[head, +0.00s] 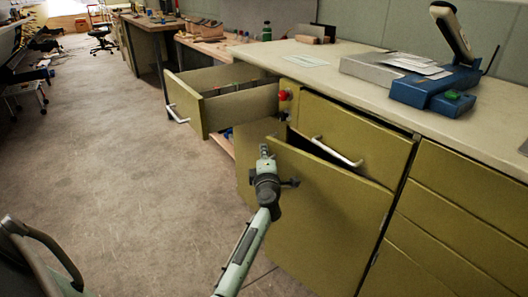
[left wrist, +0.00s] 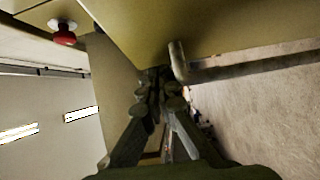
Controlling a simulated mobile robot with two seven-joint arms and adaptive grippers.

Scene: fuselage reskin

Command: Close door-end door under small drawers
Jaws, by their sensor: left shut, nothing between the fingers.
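An olive cabinet door (head: 325,220) below the small drawers stands ajar, with its upper left corner swung out and a dark gap behind its top edge. A second olive panel (head: 252,160) shows behind it, under the pulled-out drawer; I cannot tell how it is hinged. My left gripper (head: 264,152) is shut and empty, in front of the gap between these two panels. The left wrist view shows its closed fingers (left wrist: 160,85) close to an olive panel (left wrist: 112,75); contact is unclear. My right gripper is out of view.
An open small drawer (head: 225,100) juts out at left, above the gripper. Another drawer (head: 350,140) with a white handle sits above the ajar door. A red knob (head: 283,95) is between them. A blue device (head: 435,88) stands on the countertop.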

